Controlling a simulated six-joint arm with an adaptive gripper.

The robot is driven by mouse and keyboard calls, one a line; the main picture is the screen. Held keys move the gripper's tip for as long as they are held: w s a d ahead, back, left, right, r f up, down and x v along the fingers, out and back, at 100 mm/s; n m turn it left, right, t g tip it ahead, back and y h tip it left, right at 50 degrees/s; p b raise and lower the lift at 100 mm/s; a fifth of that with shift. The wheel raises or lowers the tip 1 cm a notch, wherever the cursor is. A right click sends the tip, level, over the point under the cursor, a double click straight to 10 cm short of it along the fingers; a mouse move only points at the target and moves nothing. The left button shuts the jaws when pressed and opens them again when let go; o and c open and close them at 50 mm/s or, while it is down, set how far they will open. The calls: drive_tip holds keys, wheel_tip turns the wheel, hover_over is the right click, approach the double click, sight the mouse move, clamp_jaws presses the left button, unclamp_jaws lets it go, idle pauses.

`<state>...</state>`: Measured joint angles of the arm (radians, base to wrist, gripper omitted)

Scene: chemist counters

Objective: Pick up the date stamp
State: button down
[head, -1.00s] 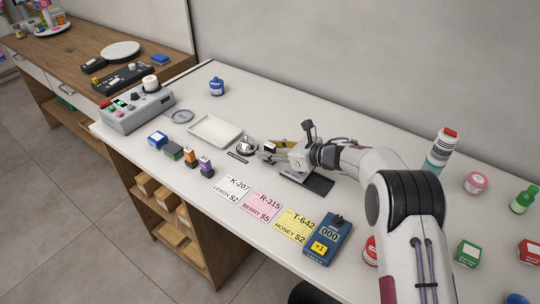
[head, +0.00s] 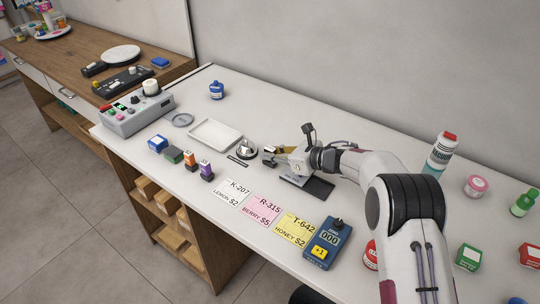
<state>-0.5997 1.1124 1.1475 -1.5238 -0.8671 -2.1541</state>
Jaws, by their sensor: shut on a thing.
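My gripper (head: 270,156) is in the middle of the white counter, reaching left from the arm, just right of a silver dome-shaped thing (head: 247,150). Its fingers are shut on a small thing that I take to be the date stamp. The fingers hide most of it, so its shape is not clear. I cannot tell whether it is clear of the counter.
A dark flat pad (head: 319,188) lies under the gripper's wrist. A white tray (head: 203,145) and several small coloured blocks stand to the left. Price cards and a blue counter device (head: 326,242) lie in front. The counter behind the gripper is clear.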

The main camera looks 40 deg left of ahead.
sight(270, 148)
drive_tip(key=shift+r, duration=5.05)
